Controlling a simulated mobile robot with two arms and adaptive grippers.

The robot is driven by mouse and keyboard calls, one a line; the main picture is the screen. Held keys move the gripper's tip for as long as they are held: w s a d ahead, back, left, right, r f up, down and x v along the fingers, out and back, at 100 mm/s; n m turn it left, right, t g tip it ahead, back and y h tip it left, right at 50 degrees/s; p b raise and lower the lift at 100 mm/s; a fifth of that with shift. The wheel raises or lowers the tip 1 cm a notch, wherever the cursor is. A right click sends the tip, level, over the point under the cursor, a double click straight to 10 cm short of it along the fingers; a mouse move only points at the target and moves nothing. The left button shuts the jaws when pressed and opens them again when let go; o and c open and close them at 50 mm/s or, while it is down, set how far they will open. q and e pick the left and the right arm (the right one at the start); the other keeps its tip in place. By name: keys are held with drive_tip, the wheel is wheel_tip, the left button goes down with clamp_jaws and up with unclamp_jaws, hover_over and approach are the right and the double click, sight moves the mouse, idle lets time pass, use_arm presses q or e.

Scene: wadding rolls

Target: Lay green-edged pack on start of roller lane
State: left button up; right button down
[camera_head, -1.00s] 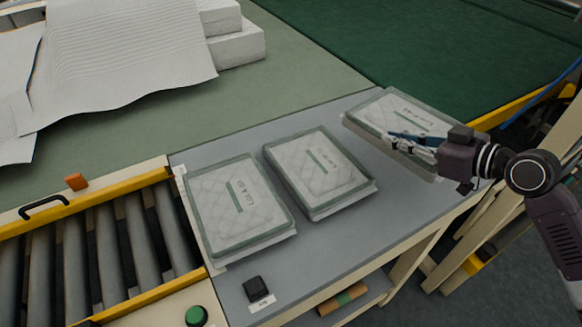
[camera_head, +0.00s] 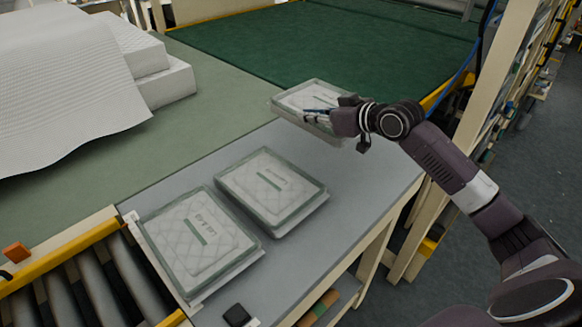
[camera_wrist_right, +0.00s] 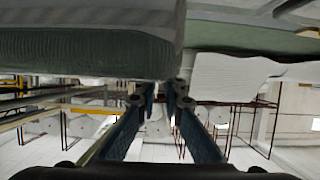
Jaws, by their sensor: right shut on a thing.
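My right gripper (camera_head: 322,117) is shut on the near right edge of a green-edged pack (camera_head: 301,97). The pack is pale with a green border and seems held above the far end of the grey table. In the right wrist view the pack (camera_wrist_right: 85,58) fills the upper left, close above the blue fingers (camera_wrist_right: 163,95). Two similar green-edged packs lie flat on the table, one in the middle (camera_head: 262,182) and one at the left (camera_head: 185,232). The roller lane (camera_head: 95,285) shows at the lower left. My left gripper is not in view.
The grey table (camera_head: 330,215) is bare at its right part. A black button (camera_head: 237,315) sits at its near edge. An orange block (camera_head: 16,252) sits by the lane's yellow rail. White wadding (camera_head: 55,90) lies on the green surface at the left. A post (camera_head: 492,85) stands at the right.

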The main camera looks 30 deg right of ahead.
drive_tip(key=shift+f+p, duration=0.75)
drive_tip(key=shift+f, duration=7.1)
drive_tip(key=shift+f, duration=0.1)
drive_tip(key=c, duration=2.3)
unclamp_jaws()
drive_tip(key=shift+c, duration=0.2)
